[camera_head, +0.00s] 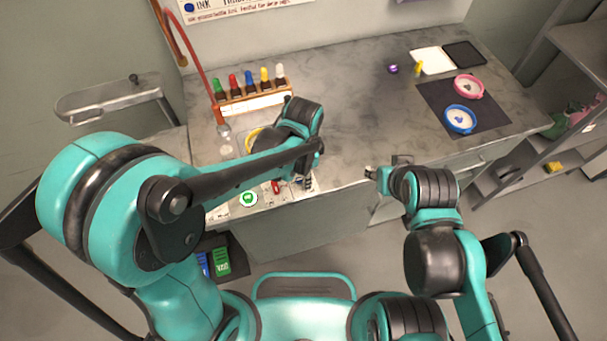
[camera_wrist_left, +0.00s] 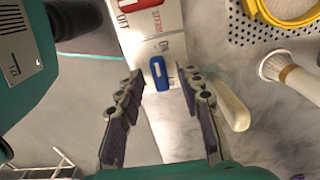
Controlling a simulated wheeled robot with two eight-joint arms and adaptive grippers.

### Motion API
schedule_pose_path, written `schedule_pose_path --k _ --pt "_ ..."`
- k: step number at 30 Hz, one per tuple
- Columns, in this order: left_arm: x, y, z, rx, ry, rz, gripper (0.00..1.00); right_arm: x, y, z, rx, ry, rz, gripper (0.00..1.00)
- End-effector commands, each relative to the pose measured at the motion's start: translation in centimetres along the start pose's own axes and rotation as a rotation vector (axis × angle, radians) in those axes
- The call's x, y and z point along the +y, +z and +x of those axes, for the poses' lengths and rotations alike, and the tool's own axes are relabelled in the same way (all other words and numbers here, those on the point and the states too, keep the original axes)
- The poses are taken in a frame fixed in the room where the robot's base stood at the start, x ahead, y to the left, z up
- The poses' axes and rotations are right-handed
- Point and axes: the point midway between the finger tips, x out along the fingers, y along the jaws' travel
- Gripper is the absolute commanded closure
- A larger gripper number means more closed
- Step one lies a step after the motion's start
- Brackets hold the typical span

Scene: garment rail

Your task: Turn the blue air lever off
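In the head view, my left gripper (camera_head: 306,181) is over the panel at the counter's front edge and the blue lever is hidden. My right gripper (camera_head: 371,172) is in front of the counter, too small to read.
A red lever (camera_head: 276,187) and a green button (camera_head: 249,198) are left of my left gripper. A rack of colored bottles (camera_head: 252,101) stands behind on the counter (camera_head: 345,110). A pale handle (camera_wrist_left: 232,105) lies close to one left finger. The counter's middle is clear.

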Motion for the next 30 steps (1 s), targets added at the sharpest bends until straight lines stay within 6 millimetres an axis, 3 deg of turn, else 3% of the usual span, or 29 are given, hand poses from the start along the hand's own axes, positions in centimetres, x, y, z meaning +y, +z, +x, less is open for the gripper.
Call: schedule_pose_path --k 1,5,20,30 --pt "0.00 0.00 -0.02 0.000 0.000 0.000 0.66 0.00 -0.01 -0.01 0.000 0.000 0.000 0.60" --pt "0.00 0.01 -0.03 0.000 0.000 0.000 1.00 0.00 -0.01 -0.01 0.000 0.000 0.000 0.60" --pt "0.00 0.01 -0.02 0.000 0.000 -0.068 1.00 0.00 0.00 0.00 0.000 0.000 0.000 0.60" --pt "0.00 0.01 -0.02 0.000 0.000 -0.326 1.00 0.00 0.00 0.00 0.000 0.000 0.000 0.60"
